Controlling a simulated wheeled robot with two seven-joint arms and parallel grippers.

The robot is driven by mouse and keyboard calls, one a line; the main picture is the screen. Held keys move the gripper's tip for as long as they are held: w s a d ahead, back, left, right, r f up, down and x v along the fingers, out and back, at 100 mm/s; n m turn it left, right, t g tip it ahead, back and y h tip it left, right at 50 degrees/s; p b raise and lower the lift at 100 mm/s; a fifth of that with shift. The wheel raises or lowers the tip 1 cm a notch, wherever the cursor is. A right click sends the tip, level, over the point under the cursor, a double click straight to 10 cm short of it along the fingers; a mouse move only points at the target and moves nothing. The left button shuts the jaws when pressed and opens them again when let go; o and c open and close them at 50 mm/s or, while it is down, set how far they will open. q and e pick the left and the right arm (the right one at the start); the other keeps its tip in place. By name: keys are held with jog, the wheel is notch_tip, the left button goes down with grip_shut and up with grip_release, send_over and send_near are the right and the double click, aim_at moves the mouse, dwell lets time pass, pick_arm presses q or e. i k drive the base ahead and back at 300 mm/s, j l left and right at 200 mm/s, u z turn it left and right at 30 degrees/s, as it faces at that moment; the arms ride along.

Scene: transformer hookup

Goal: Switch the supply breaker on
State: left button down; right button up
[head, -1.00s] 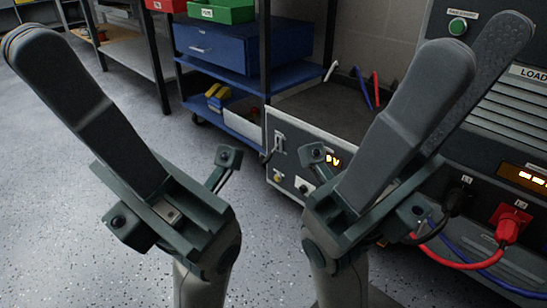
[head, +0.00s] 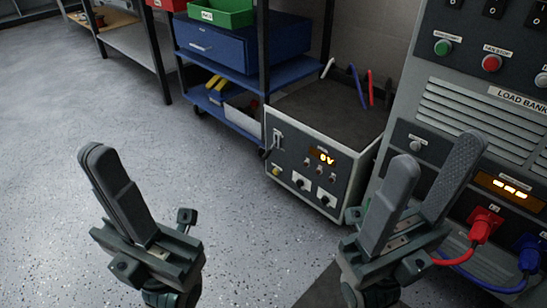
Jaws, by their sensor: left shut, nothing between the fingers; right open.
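A grey supply unit (head: 339,158) with a dark front panel stands low on the floor in the middle. Its orange display (head: 321,156) is lit and seems to read 0V. A small switch with a pale lever, perhaps the breaker (head: 277,140), sits at the panel's upper left; its position is too small to tell. My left gripper (head: 93,153) is shut and empty, over the floor well left of the unit. My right gripper (head: 437,158) is open and empty, right of the unit and in front of the load bank. Neither gripper touches the unit.
The load bank (head: 475,108) stands at the right, with a red plug (head: 484,222) and a blue plug (head: 528,250) in its front and cables hanging below. A blue shelf cart (head: 222,68) stands behind the unit. The floor (head: 180,150) at left is clear.

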aim_at(266, 156)
jog(key=i+l+z, duration=0.15)
jog(key=l+z, duration=0.25)
jog(key=i+l+z, duration=0.35)
jog(key=k+l, duration=0.05)
jog(key=k, duration=0.05)
